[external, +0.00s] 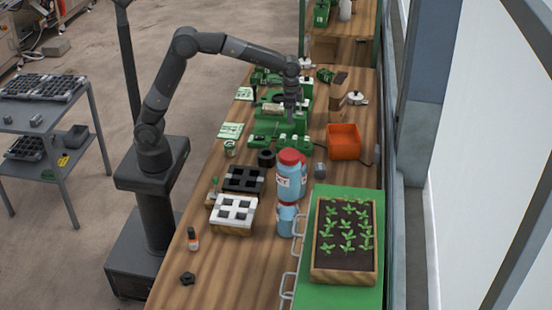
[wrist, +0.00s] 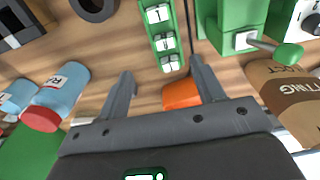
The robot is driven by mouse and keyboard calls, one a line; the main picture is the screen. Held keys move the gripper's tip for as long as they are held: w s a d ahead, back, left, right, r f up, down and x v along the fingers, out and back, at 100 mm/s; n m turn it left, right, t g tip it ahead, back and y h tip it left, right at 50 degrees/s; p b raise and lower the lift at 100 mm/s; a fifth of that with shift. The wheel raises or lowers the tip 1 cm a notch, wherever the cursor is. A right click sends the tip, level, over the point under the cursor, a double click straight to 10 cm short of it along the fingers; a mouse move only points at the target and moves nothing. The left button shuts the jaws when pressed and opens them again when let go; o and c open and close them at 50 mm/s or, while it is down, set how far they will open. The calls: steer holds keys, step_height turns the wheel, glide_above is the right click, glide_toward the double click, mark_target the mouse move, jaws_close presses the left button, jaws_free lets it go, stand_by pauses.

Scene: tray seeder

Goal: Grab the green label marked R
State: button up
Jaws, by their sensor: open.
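My gripper (external: 291,117) is over the green machine (external: 268,126) on the wooden bench. In the wrist view my gripper (wrist: 162,69) is open, with nothing between its fingers. A green strip (wrist: 152,32) with several small white marked faces lies ahead of the fingers, apart from them. Small green pieces with white faces (external: 284,143) also show at the machine's near edge in the external view. A green-edged mark (wrist: 145,174) shows on the dark gripper body at the bottom of the wrist view; its lettering is cut off.
An orange bin (external: 343,142) stands right of the machine. Blue bottles, one with a red cap (external: 289,156), stand nearer. A black tray (external: 244,180), a white tray (external: 234,213) and a seedling box (external: 316,262) take up the near bench. A brown printed container (wrist: 283,95) is at right in the wrist view.

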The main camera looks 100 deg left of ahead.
steer(key=w+a+f, duration=0.1)
steer(key=w+f, duration=0.1)
glide_above(295, 137)
step_height(295, 137, down, 5)
steer(key=shift+a+f, duration=0.1)
steer(key=f, duration=0.5)
steer(key=shift+d+f, duration=0.2)
steer(key=shift+f, duration=0.1)
steer(key=c, duration=1.1)
